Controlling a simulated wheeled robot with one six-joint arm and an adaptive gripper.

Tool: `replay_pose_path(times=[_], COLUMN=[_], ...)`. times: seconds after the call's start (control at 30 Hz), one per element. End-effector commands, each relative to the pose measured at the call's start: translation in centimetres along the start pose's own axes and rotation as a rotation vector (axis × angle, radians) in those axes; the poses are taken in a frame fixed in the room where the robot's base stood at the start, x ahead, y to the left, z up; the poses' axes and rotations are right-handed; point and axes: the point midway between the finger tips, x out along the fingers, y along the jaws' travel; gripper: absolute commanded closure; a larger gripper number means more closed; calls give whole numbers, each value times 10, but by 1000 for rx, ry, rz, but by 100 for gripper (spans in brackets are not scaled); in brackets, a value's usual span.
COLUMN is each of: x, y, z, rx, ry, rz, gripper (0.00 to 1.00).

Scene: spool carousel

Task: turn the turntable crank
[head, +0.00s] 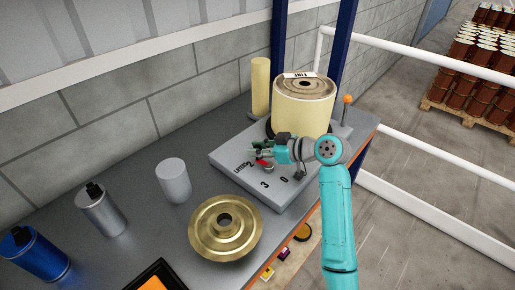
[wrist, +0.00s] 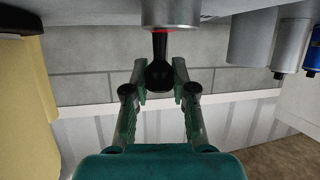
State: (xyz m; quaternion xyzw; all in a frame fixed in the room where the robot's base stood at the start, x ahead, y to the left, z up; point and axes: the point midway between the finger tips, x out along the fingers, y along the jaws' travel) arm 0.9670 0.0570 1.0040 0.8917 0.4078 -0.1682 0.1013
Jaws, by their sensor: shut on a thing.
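A grey turntable base (head: 228,160) stands on the bench, with numbers and a small dark label, likely "LATCH", on its top. A large cream spool (head: 302,108) sits on it. A thin upright rod with an orange knob (head: 347,99) stands at its right, apparently the crank. My gripper (head: 262,153) is low over the base, left of the spool, beside a red part (head: 262,163) near the label. In the wrist view my gripper (wrist: 160,80) is shut on a black handle (wrist: 159,72) with a red collar below a grey cylinder. My gripper partly hides this handle in the head view.
A slim cream cylinder (head: 260,87) stands behind the spool. A brass flanged spool (head: 226,228), a pale grey cylinder (head: 173,180), a silver canister (head: 100,210) and a blue canister (head: 35,254) stand to the left. White rails (head: 420,62) run at the right.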

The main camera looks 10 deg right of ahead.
Motion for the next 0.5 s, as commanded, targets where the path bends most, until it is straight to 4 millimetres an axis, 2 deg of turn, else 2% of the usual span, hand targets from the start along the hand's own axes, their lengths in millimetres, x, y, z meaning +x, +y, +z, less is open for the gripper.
replay_pose_path(times=[0.3, 0.5], x=[1, 0], y=[-10, -12], z=[-1, 0], rx=[-87, -102], ry=[10, 12], rz=[-218, -252], gripper=[100, 100])
